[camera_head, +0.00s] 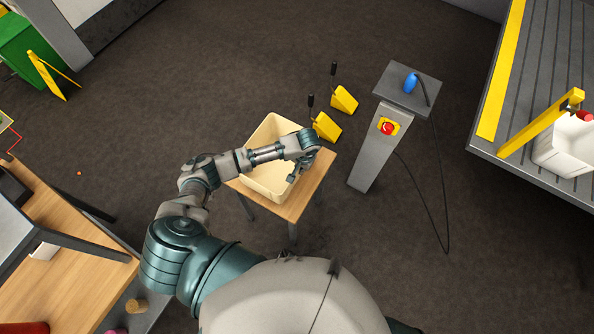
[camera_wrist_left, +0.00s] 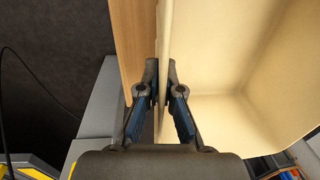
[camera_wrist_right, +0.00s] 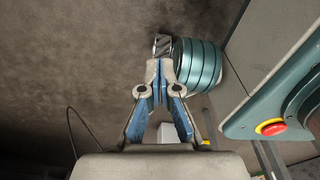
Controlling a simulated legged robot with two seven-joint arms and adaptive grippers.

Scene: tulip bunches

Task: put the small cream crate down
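The small cream crate (camera_head: 262,190) is upright over the small wooden table (camera_head: 311,186) in the middle of the head view. I cannot tell whether its base rests fully on the top. My left gripper (camera_head: 293,176) is at the crate's right wall. In the left wrist view, the left gripper (camera_wrist_left: 161,88) has one finger on each side of the thin crate wall (camera_wrist_left: 165,40), closed on it. The crate's inside looks empty where it shows; my forearm hides part of it. My right gripper (camera_wrist_right: 160,72) has its fingertips together with nothing between them, away from the crate.
A grey pedestal (camera_head: 378,150) with a red button (camera_head: 388,128) stands right of the table. Two yellow wedges (camera_head: 326,127) (camera_head: 343,100) lie on the floor behind it. A wooden workbench (camera_head: 75,275) is at left, a raised platform (camera_head: 540,90) at right. Open floor lies between.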

